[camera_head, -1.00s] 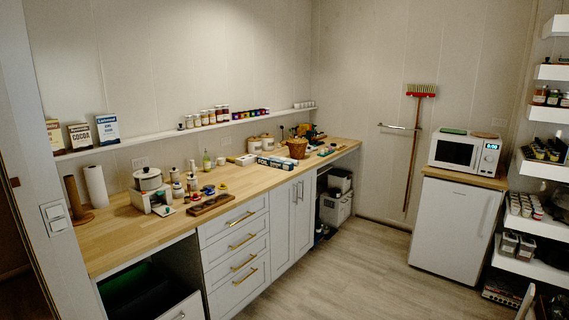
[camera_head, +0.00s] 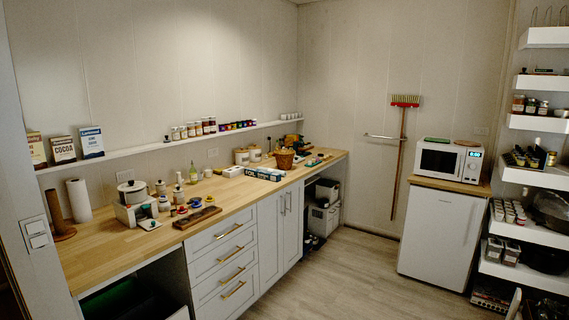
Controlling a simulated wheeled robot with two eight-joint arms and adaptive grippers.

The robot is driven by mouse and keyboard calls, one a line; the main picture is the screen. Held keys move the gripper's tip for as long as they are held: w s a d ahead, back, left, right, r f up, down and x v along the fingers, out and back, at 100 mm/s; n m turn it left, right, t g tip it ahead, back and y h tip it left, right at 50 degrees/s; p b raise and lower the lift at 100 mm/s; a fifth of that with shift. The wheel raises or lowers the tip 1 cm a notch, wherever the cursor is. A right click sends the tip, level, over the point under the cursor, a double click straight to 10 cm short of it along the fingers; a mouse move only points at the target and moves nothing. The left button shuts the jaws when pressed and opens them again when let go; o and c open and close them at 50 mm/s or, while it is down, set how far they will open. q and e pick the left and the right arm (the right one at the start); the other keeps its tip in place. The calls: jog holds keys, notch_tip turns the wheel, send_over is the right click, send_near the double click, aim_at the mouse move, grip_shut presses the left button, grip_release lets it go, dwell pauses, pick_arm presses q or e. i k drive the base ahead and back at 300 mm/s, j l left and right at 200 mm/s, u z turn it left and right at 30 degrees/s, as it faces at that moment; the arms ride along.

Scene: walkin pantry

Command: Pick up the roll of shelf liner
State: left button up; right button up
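A white upright roll (camera_head: 79,200) stands at the left end of the wooden counter (camera_head: 120,243), near the wall. A brown upright post on a round base (camera_head: 61,220) stands just left of it. The white roll may be the shelf liner, but I cannot tell for sure; no label is readable. Neither of my grippers is in view.
A narrow wall shelf (camera_head: 140,149) holds boxes and jars. A microwave (camera_head: 450,160) tops a white fridge (camera_head: 440,236). The floor (camera_head: 350,280) is clear in the middle.

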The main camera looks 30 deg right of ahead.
aim_at(283, 173)
jog(key=i+l+z, duration=0.95)
jog(key=i+z, duration=0.2)
jog(key=i+l+z, duration=0.1)
jog(key=i+z, duration=0.2)
jog(key=i, duration=1.15)
jog(key=i+l+u, duration=0.1)
jog(key=i+u, duration=0.4)
jog(key=i+l+u, duration=0.25)
jog(key=u, duration=0.2)
jog(key=i+l+u, duration=0.5)
